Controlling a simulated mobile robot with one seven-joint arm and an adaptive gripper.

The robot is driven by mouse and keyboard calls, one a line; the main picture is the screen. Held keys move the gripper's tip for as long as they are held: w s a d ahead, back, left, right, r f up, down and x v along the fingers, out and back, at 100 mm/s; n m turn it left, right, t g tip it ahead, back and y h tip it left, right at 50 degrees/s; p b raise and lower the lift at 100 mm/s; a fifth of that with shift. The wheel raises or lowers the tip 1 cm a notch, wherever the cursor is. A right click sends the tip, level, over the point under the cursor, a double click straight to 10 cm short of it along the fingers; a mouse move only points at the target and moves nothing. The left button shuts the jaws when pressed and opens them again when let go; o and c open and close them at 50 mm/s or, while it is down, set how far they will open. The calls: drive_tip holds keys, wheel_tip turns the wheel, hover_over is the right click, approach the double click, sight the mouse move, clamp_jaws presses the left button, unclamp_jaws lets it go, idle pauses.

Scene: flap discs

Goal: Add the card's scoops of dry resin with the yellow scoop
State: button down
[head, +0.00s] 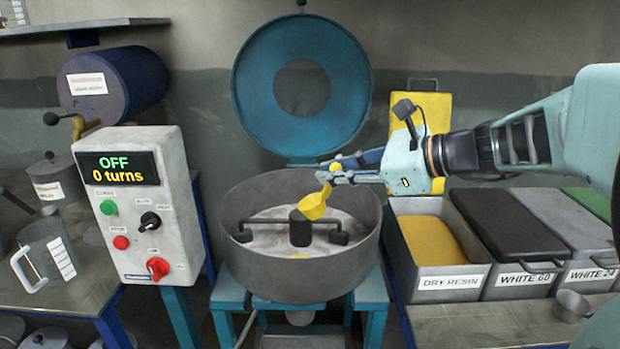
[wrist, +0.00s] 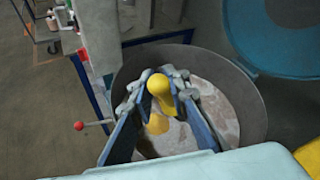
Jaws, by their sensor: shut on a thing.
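My gripper (head: 343,172) is shut on the yellow scoop (head: 315,203) and holds it over the open round mixing pan (head: 240,275). The scoop hangs with its bowl tilted downward; whether it holds resin cannot be told. In the wrist view the scoop's yellow knob (wrist: 158,84) sits between the fingers. Inside the pan is a pale, whitish layer with a small yellow patch near the front, and a dark mixing arm (head: 301,228). The dry resin bin (head: 440,285), labelled DRY RESIN, stands open to the right with yellow powder in it. I see no readable card.
The pan's blue lid (head: 345,85) stands raised behind it. A control box (head: 140,205) at the left reads OFF, 0 turns. Bins with dark and grey lids (head: 510,225) stand right of the resin. A yellow lid (head: 432,110) leans on the wall. A metal cup (head: 571,305) and clear jug (head: 42,255) stand apart.

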drive_tip(key=d+y+b, duration=0.1)
drive_tip(key=b, duration=0.1)
drive_tip(key=d+f+m+t+y+b, duration=0.1)
drive_tip(key=d+b, duration=0.1)
drive_tip(key=b, duration=0.1)
drive_tip(key=d+f+m+t+y+b, duration=0.1)
drive_tip(key=y+b, duration=0.1)
drive_tip(key=shift+s+d+b, duration=0.15)
drive_tip(key=shift+d+b, duration=0.1)
drive_tip(key=shift+b, duration=0.1)
drive_tip(key=shift+s, duration=0.1)
